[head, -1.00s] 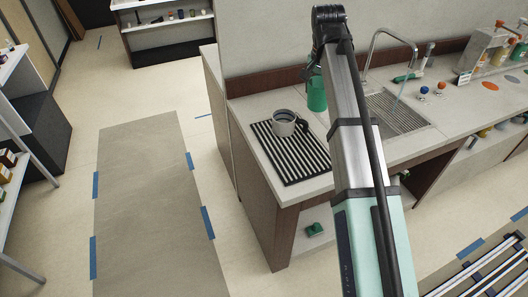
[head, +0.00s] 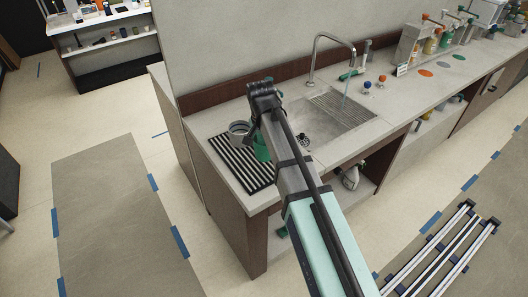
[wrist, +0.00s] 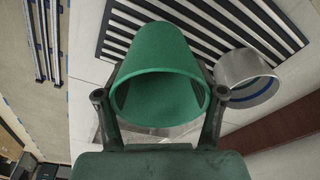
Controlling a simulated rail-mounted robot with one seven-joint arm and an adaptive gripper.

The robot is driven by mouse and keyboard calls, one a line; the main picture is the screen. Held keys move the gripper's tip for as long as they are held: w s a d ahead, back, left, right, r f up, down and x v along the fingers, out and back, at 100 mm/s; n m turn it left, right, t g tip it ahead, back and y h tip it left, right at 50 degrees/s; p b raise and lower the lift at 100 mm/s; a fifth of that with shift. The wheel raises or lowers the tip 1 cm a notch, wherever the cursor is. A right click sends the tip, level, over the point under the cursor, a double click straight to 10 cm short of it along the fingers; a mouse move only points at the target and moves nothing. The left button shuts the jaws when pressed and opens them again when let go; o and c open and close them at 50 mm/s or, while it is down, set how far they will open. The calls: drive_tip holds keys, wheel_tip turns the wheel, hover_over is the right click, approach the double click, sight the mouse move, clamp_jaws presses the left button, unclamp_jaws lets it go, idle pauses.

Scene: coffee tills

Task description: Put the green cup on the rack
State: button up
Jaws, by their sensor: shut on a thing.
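The green cup (head: 262,148) is held in my gripper at the right edge of the black-and-white striped rack (head: 258,182). In the wrist view the green cup (wrist: 160,55) lies between both fingers of my gripper (wrist: 161,95), its open rim facing the camera. The striped rack (wrist: 270,28) shows beyond the cup there. I cannot tell whether the cup touches the rack. My arm hides part of the gripper in the head view.
A grey mug (head: 239,129) stands at the rack's back part, close to the cup; it also shows in the wrist view (wrist: 243,76). The sink (head: 318,120) with a tall tap (head: 331,38) is to the right. The counter's front edge is close.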

sight(264, 154)
drive_tip(key=shift+f+p, duration=0.45)
drive_tip(key=shift+f, duration=2.1)
drive_tip(key=shift+f, duration=0.2)
drive_tip(key=o, duration=1.2)
drive_tip(key=shift+c, duration=0.2)
drive_tip(key=shift+r, duration=0.15)
wheel_tip(264, 154, up, 12)
drive_tip(key=s+b, duration=0.1)
drive_tip(key=b, duration=0.1)
drive_tip(key=shift+s+a, duration=0.2)
drive_tip(key=shift+a, duration=0.05)
